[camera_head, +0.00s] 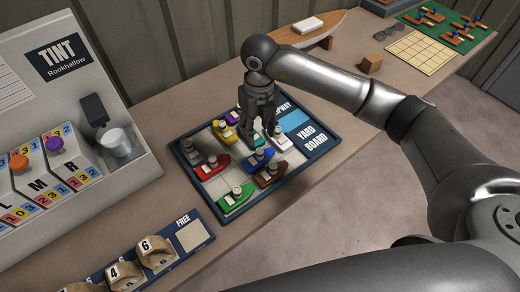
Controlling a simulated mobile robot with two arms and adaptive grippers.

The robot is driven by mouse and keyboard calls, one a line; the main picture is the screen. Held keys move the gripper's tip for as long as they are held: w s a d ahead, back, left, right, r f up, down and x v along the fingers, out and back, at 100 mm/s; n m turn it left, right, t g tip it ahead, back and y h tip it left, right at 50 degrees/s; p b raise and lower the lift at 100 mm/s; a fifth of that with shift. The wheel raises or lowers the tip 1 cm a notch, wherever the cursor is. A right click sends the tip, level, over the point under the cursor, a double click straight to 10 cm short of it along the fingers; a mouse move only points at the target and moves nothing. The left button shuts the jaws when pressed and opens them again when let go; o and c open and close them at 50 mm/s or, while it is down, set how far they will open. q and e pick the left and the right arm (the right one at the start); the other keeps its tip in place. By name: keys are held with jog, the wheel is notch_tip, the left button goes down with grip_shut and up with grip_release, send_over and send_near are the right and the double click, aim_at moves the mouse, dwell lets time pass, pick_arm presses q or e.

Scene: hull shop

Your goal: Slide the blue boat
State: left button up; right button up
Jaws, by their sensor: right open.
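The blue boat (259,160) sits on the yard board (318,148), a dark-framed sliding board. My right gripper (259,137) points down over the board, just behind the blue boat, with its fingers apart and no boat clearly between them. Whether a fingertip touches the board or a boat cannot be told. A white boat (280,142) is right of the fingers and a brown boat (270,178) is in front of the blue one. Red (212,172), green (236,199), yellow (222,132) and purple (233,116) boats stand around. My left gripper is out of view.
A tint machine (120,80) with a cup (115,141) stands at the left. A numbered rack with a FREE space (192,235) lies at the front. A wooden block (372,63), a half-hull (325,37) and a green board (450,24) are at the back right.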

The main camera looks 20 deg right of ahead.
aim_at(260, 151)
jog(key=f, duration=0.3)
jog(key=f+p, duration=0.1)
jog(key=f, duration=0.3)
jog(key=f+p, duration=0.1)
jog(key=f, duration=0.2)
jog(key=shift+d+f, duration=0.25)
jog(key=shift+f, duration=0.1)
grip_shut()
